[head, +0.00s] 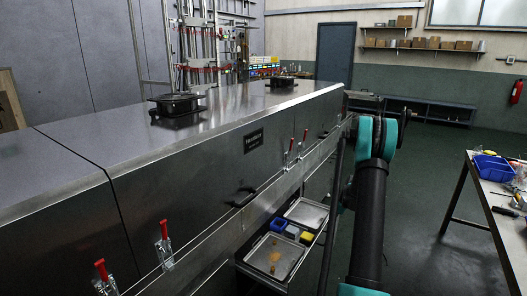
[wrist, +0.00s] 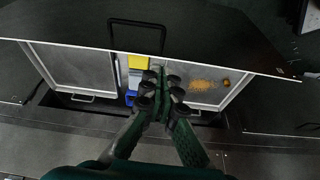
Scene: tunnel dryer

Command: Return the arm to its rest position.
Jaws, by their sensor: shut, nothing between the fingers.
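My gripper (wrist: 163,80) is shut and empty in the wrist view. Its fingertips meet in the picture over the yellow and blue items and the inner edge of the right-hand tray; the gap in height is hard to judge. In the head view my arm (head: 371,215) rises at the right of the long metal dryer (head: 215,165) and bends at a teal joint near the dryer's far end. The gripper itself cannot be made out in the head view.
Below the dryer's side are a tray with orange grains (head: 266,266), a second tray (head: 318,207), a blue bin (head: 278,225) and a yellow item (head: 307,237). Red-handled clamps (head: 164,240) stick out from the dryer. A workbench (head: 498,205) stands right; floor between is clear.

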